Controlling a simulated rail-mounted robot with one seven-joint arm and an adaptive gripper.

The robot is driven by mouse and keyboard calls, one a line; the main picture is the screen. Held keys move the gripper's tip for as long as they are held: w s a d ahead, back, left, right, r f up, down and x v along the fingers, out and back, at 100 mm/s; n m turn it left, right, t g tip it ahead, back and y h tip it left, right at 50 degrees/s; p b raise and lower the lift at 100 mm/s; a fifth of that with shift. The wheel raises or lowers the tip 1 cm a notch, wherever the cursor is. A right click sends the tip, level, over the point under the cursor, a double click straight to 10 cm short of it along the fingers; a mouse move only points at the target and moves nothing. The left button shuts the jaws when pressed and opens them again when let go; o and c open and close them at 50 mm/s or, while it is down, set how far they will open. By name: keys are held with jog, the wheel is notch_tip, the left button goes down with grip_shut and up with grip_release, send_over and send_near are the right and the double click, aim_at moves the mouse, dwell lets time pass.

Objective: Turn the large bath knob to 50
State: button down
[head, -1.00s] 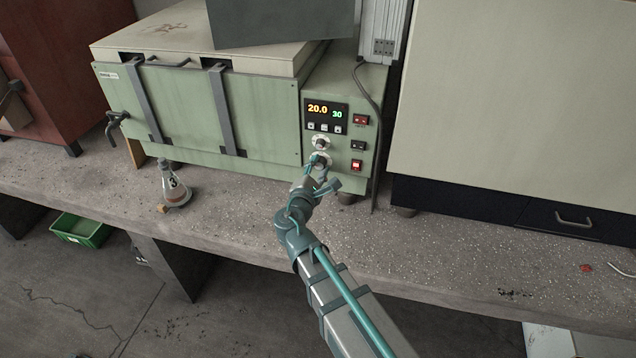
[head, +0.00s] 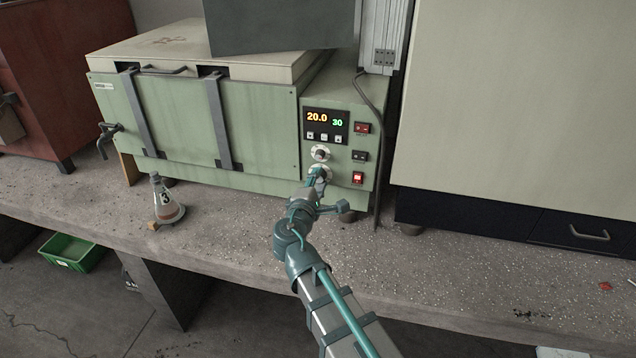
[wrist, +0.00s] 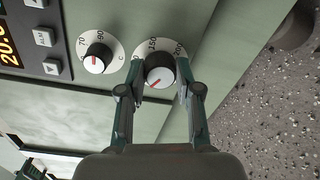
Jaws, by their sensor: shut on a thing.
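The green bath (head: 190,125) stands on the bench, with a control panel at its right end. Its display (head: 325,126) reads 20.0 and 30. An upper knob (head: 320,153) sits below the display; in the wrist view this knob (wrist: 97,58) has a dial showing 70 and 90. The lower knob (wrist: 159,72) has a dial showing 150 and 200. Its red pointer faces lower left in the wrist view, and part of its dial is hidden by the fingers. My gripper (wrist: 160,78) is shut on this lower knob, one finger on each side. The head view shows my gripper (head: 317,178) against the panel.
A flask marked 3 (head: 167,203) stands on the bench at left. A large pale cabinet (head: 520,100) stands at right. The bench front is mostly clear.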

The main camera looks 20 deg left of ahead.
jog(key=c, duration=0.8)
grip_release()
jog(key=shift+s+d+r, duration=0.1)
jog(key=shift+s, duration=1.8)
jog(key=shift+s+d+r, duration=0.1)
jog(key=shift+s, duration=1.75)
jog(key=shift+a+f, duration=0.1)
